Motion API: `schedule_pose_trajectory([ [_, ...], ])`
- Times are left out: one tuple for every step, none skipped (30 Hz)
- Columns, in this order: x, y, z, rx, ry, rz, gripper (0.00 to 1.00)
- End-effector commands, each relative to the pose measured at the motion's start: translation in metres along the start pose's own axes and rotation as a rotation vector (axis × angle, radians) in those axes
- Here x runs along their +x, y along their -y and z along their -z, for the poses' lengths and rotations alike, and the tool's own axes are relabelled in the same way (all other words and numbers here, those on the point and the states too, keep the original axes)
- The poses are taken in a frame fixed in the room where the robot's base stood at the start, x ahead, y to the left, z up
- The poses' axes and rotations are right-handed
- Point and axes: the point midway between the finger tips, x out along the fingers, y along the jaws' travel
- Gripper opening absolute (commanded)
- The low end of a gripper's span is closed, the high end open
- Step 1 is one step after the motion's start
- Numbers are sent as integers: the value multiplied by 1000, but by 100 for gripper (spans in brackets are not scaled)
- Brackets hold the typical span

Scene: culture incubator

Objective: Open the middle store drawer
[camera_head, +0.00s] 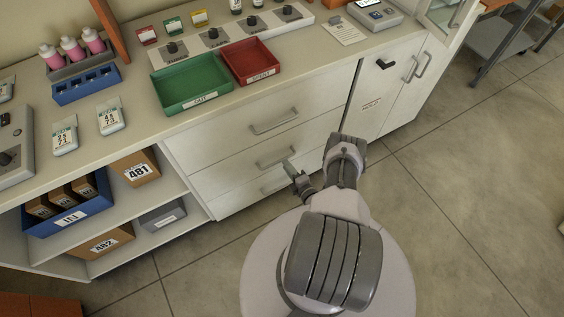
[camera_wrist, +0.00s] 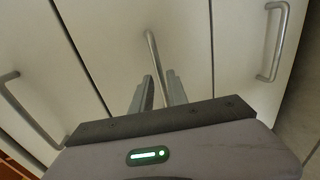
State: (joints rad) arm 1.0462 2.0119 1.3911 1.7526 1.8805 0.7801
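The middle store drawer (camera_head: 240,166) is a white front in a stack of three, flush with its neighbours. Its grey bar handle (camera_head: 275,159) also shows in the wrist view (camera_wrist: 152,48). My gripper (camera_head: 288,167) is at the right end of this handle in the head view. In the wrist view, my gripper (camera_wrist: 158,76) is open, with one finger on each side of the middle handle bar. Gaps show between the bar and both fingers. The near end of the bar is partly hidden by my gripper's body.
The upper drawer handle (camera_head: 274,122) and lower drawer handle (camera_head: 279,184) lie above and below. A cupboard with a dark latch (camera_head: 386,64) is to the right. Open shelves with an IN bin (camera_head: 70,217) are to the left. The floor before the drawers is clear.

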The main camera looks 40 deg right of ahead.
Motion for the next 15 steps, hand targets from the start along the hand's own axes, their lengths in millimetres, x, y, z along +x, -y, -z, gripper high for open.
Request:
schedule_pose_trajectory([
  [12, 4, 1, -3, -3, -2, 20],
  [17, 3, 1, -3, -3, -2, 20],
  [24, 2, 1, -1, -3, -3, 20],
  [28, 3, 0, -2, -2, -2, 20],
  [32, 2, 0, -2, -2, -1, 20],
  [37, 2, 0, -1, -2, -1, 20],
  [40, 2, 0, -1, -1, -1, 20],
  [42, 1, 0, -1, -1, -1, 20],
  [44, 1, 0, -1, -1, -1, 20],
  [45, 0, 0, -1, -2, -1, 20],
  [46, 0, 0, 0, -1, -1, 20],
  [47, 0, 0, 0, -1, 0, 20],
  [47, 0, 0, 0, -1, 0, 20],
  [47, -1, 0, 0, 0, 0, 20],
  [47, -1, 0, 0, 0, 0, 20],
])
